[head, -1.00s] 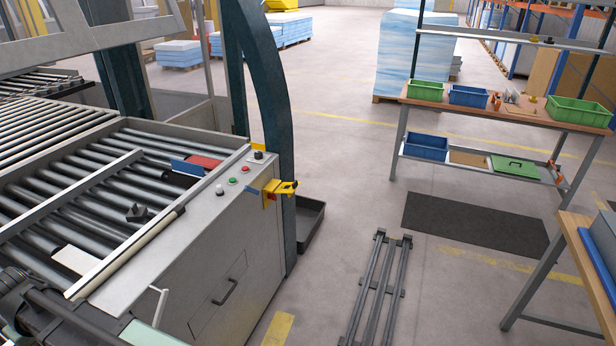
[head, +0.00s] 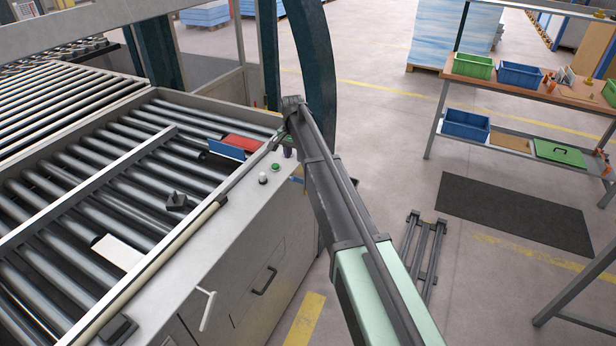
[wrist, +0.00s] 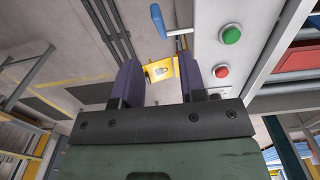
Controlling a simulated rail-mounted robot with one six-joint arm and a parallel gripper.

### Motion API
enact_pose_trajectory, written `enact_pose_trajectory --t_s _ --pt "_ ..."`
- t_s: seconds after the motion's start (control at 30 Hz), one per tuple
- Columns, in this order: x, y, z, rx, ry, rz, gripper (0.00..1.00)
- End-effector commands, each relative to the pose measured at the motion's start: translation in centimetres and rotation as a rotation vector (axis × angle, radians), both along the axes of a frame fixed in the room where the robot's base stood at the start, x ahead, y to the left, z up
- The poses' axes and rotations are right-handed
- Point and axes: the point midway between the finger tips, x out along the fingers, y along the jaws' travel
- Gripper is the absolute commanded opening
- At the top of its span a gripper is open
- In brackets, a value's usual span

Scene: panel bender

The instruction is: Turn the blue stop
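A blue plate (head: 225,148) stands on the roller bed beside a red block (head: 241,142). In the wrist view, a small blue handle (wrist: 158,20) sticks out from the control panel's edge; a sliver of blue shows there in the head view (head: 297,180). I cannot tell for certain which blue part is the stop. My gripper (wrist: 158,74) is open and empty, its two purple fingers apart. A yellow bracket (wrist: 162,70) shows between the fingers, with the blue handle beyond them.
The control panel has a green button (wrist: 231,34) and a red button (wrist: 221,71), close to the right finger. A dark green post (head: 312,60) stands behind. A workbench with bins (head: 560,92) is at the right.

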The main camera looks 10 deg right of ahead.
Motion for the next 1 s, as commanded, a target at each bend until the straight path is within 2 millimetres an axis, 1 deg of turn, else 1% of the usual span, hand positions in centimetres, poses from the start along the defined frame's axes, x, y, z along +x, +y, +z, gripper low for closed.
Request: enact_pose_trajectory --t_s 0.17,0.4,0.5,0.6,0.83,1.0 --pt "0.0 -0.1 -3.2 0.0 0.0 0.001 0.38" --pt "0.0 -0.1 -9.0 0.0 0.0 0.002 0.38" --pt "0.0 -0.1 -10.5 0.0 0.0 0.002 0.38" --pt "0.0 -0.1 -10.9 0.0 0.0 0.003 0.38" --pt "0.0 -0.1 -10.6 0.0 0.0 0.003 0.38" --pt "0.0 -0.1 -10.6 0.0 0.0 0.003 0.12"
